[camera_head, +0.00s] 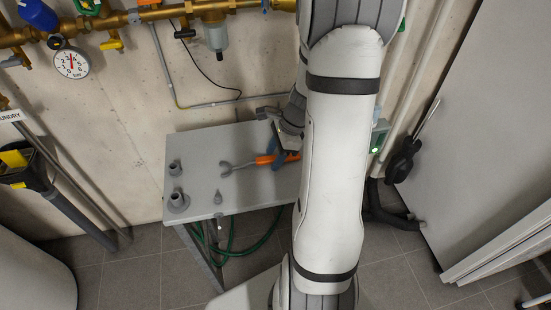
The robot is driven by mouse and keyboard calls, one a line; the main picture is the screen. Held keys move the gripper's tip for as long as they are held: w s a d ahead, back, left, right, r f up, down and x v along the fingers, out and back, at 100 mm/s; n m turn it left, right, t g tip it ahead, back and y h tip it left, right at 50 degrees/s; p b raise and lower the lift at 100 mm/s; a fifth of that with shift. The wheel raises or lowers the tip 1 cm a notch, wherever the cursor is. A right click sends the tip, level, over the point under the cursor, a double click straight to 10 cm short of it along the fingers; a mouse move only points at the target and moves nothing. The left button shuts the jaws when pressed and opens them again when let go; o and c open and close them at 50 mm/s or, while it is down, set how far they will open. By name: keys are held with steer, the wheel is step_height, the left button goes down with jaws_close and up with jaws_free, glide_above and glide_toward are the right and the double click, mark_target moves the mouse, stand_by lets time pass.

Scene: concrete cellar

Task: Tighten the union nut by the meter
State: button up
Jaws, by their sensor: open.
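A brass pipe run (150,14) with fittings crosses the wall at the top. A blue round part (38,14), perhaps the meter, sits on it at the far left, partly cut off by the picture's edge. I cannot make out which fitting is the union nut. An open-ended spanner (228,168) with an orange handle lies on the grey table, its handle end partly hidden near my gripper. My gripper (276,145) is open, just over the table's right part beside the orange handle. My arm hides much of it, and I cannot tell whether it touches the handle.
Grey fittings (175,168) stand on the left of the table (235,200). A pressure gauge (72,62) and a clear filter bowl (216,36) hang below the pipes. A green hose (245,245) hangs under the table. A pale panel (480,130) leans at right.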

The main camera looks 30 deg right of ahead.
steer(key=shift+f, duration=0.15)
jaws_close()
stand_by(0.4)
